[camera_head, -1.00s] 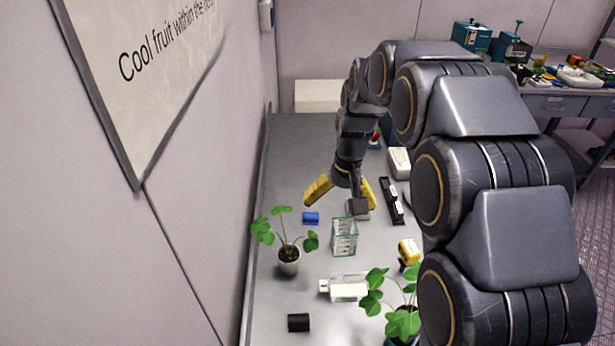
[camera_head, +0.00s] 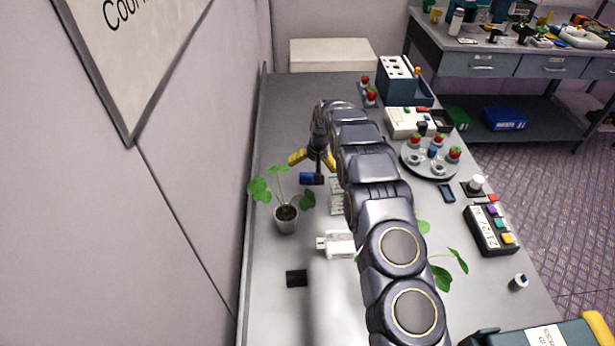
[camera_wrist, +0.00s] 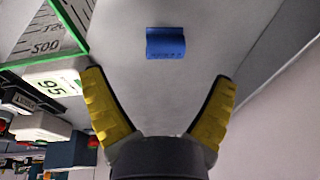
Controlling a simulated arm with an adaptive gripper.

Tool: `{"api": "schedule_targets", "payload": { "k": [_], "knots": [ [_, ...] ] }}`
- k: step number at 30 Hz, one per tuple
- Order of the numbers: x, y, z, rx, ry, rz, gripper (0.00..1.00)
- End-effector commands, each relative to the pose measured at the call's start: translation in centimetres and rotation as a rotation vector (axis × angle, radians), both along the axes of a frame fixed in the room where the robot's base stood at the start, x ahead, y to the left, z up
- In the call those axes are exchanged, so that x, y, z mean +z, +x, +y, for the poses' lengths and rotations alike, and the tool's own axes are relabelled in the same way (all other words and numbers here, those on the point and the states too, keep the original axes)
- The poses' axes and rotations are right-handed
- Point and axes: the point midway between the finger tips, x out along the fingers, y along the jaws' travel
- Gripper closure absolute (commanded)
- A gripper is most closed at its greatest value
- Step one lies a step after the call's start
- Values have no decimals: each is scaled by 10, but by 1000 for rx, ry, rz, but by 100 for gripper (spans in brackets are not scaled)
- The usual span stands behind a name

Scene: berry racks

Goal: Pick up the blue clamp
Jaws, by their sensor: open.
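The blue clamp (camera_head: 306,178) lies on the grey table near the wall side, behind the potted plant. It shows as a small blue block in the wrist view (camera_wrist: 165,43), with faint dark marking on its near face. My gripper (camera_head: 312,164) is over the table close to the clamp. In the wrist view its yellow fingers (camera_wrist: 162,76) are spread wide with nothing between them. The clamp sits beyond the fingertips, roughly centred between them, and apart from both.
A potted plant (camera_head: 286,218) stands near the clamp. A green-edged clear box (camera_head: 336,196) is partly hidden by my arm. A white device (camera_head: 338,244) and a black block (camera_head: 296,278) lie nearer. A round tray (camera_head: 430,172) with berries is at right. The wall borders the left.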

Motion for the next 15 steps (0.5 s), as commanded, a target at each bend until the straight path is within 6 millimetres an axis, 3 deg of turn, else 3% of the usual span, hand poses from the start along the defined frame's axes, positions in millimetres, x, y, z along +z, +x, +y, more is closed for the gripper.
{"api": "schedule_targets", "payload": {
  "k": [15],
  "knots": [
    [-45,16,10,0,-1,-1,13]
  ]
}}
